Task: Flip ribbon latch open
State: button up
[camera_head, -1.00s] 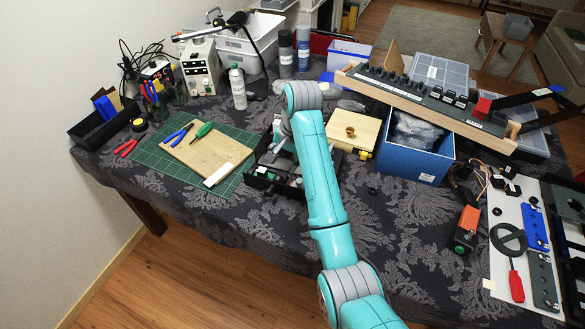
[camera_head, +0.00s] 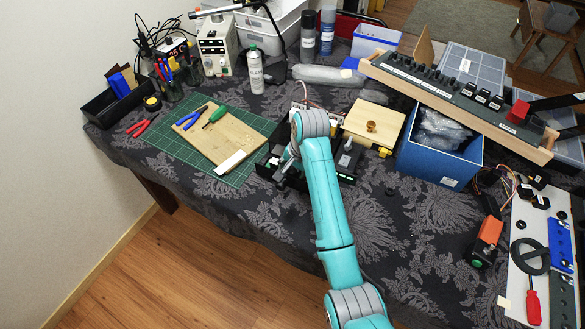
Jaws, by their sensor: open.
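A low black open case (camera_head: 345,160) with small parts inside sits mid-table, right of the green mat. My teal arm reaches over it from the front and covers its middle. My gripper (camera_head: 287,167) is small and partly hidden by my wrist, pointing down over the left part of the case. It is open, and I see nothing held in it. I cannot make out the ribbon latch; it is too small or behind my arm. Whether the gripper touches anything in the case cannot be told.
A wooden box with a brass knob (camera_head: 373,126) stands close behind the case. A blue bin (camera_head: 440,157) is to its right. The green cutting mat (camera_head: 165,150) with a wooden board (camera_head: 222,135) lies left. The patterned cloth in front is mostly clear.

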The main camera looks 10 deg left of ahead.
grip_shut()
jog(key=shift+w+r, duration=0.1)
jog(key=shift+w, duration=0.05)
jog(key=g, duration=0.1)
jog(key=w+r+g+y, duration=0.1)
jog(key=g, duration=0.1)
jog(key=shift+d+g, duration=0.2)
jog(key=shift+g, duration=0.1)
jog(key=shift+w+d+r+m+g+y, duration=0.1)
jog(key=shift+w+m+g+y, duration=0.15)
jog(key=shift+g, duration=0.5)
jog(key=shift+w+d+r+m+g+y, duration=0.15)
jog(key=shift+w+g+y, duration=0.15)
jog(key=shift+g, duration=0.45)
jog(key=shift+a+f, duration=0.1)
jog(key=shift+f, duration=0.05)
grip_release()
